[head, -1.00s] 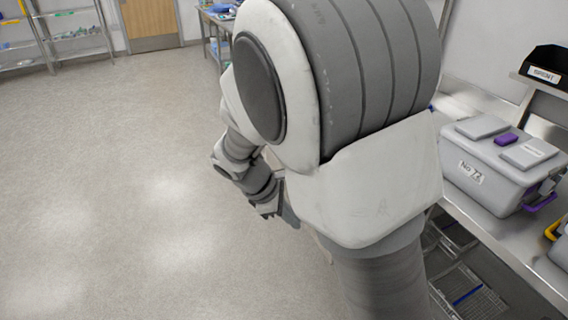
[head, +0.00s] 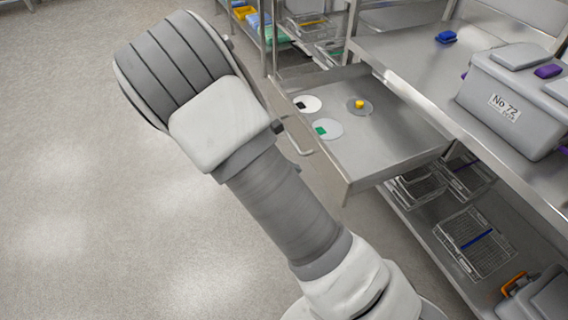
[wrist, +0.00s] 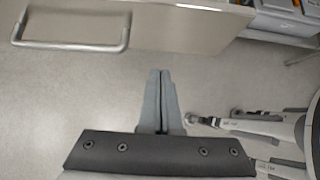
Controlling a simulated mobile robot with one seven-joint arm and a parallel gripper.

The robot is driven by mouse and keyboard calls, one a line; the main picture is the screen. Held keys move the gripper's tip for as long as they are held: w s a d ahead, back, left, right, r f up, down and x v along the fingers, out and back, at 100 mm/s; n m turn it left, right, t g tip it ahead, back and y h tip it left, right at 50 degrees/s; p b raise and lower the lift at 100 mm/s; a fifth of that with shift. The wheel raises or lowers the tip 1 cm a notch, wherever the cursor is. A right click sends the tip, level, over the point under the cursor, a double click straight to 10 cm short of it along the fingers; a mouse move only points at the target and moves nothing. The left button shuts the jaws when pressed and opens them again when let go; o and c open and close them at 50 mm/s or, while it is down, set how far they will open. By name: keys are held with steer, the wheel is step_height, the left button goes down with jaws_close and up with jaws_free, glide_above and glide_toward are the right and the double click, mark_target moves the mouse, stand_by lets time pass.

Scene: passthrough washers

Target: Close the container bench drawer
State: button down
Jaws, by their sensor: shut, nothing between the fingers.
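The bench drawer (head: 385,140) is pulled out from under the steel bench (head: 415,62) in the head view. It holds three flat discs, with a black, a green and a yellow piece on them. Its bar handle (head: 296,143) is on the front, partly hidden by my arm. In the wrist view the drawer front (wrist: 180,25) and its handle (wrist: 70,46) cross the top. My gripper (wrist: 160,75) is shut and empty, below the drawer front in that view and apart from it, to the right of the handle. My arm hides the gripper in the head view.
A grey container labelled No 72 (head: 510,105) and a blue item (head: 446,37) are on the bench top. Wire baskets (head: 474,242) sit on the lower shelf. Another rack with bins (head: 262,20) stands behind. Open floor (head: 90,200) lies to the left.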

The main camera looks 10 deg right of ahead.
mark_target(322, 168)
steer(key=shift+w+d+f+b, duration=0.15)
steer(key=shift+w+d+f, duration=0.25)
steer(key=shift+d, duration=0.65)
steer(key=shift+w+d+f+b, duration=0.1)
steer(key=shift+w+d+f, duration=0.3)
steer(key=shift+d, duration=0.6)
steer(key=shift+w+d+f+b, duration=0.2)
steer(key=shift+d+f, duration=0.25)
steer(key=shift+d, duration=0.6)
